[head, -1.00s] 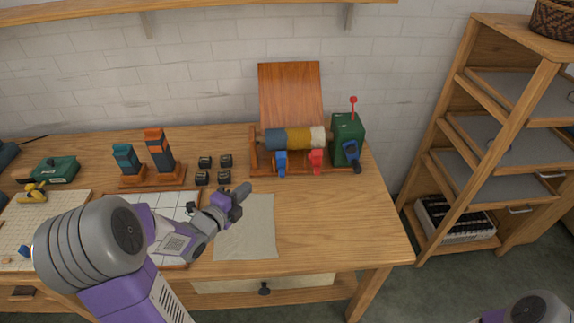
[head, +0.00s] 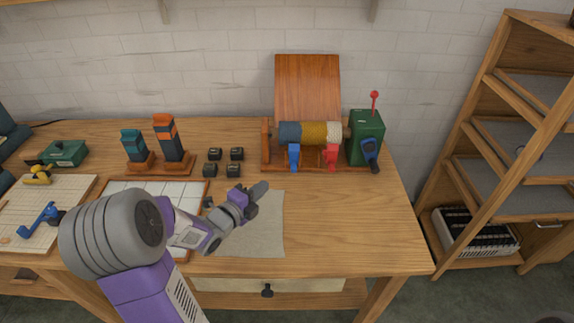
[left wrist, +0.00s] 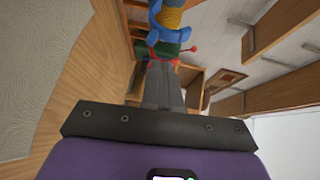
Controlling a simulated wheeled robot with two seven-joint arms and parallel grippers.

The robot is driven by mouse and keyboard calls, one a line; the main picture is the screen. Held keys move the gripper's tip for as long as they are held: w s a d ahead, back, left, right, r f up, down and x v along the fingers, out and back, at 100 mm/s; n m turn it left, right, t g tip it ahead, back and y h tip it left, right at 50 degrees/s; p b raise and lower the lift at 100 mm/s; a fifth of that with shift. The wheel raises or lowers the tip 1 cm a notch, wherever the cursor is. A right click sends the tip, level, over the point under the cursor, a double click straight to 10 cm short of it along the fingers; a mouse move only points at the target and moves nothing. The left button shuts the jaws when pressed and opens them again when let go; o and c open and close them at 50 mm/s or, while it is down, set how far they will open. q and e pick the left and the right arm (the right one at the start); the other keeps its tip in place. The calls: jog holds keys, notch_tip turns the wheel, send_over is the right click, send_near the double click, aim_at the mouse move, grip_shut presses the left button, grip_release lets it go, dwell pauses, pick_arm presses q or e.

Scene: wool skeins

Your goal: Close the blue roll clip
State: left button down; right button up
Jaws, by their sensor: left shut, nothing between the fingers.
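The blue roll clip (head: 294,157) sits at the front of the wool roll (head: 312,133), below its blue band. In the left wrist view the blue clip (left wrist: 168,46) shows as a curved piece by the yellow wool, beyond my fingers; I cannot tell whether it is closed. A red clip (head: 331,157) sits to its right. My left gripper (head: 262,187) is shut and empty, above the grey cloth, in front of and left of the blue clip, apart from it. Its fingers also show in the left wrist view (left wrist: 163,75). My right gripper is not in view.
The roll stands in a wooden frame with a green box (head: 366,135) and red-knobbed lever at its right. Several small black blocks (head: 233,171) lie left of it. Orange-and-blue holders (head: 168,142) stand further left. The table right of the grey cloth (head: 268,232) is clear.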

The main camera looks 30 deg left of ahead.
pick_arm(q)
jog(key=w+b, duration=0.1)
jog(key=w, duration=1.2)
jog(key=shift+d+f, duration=0.35)
jog(key=shift+w, duration=0.1)
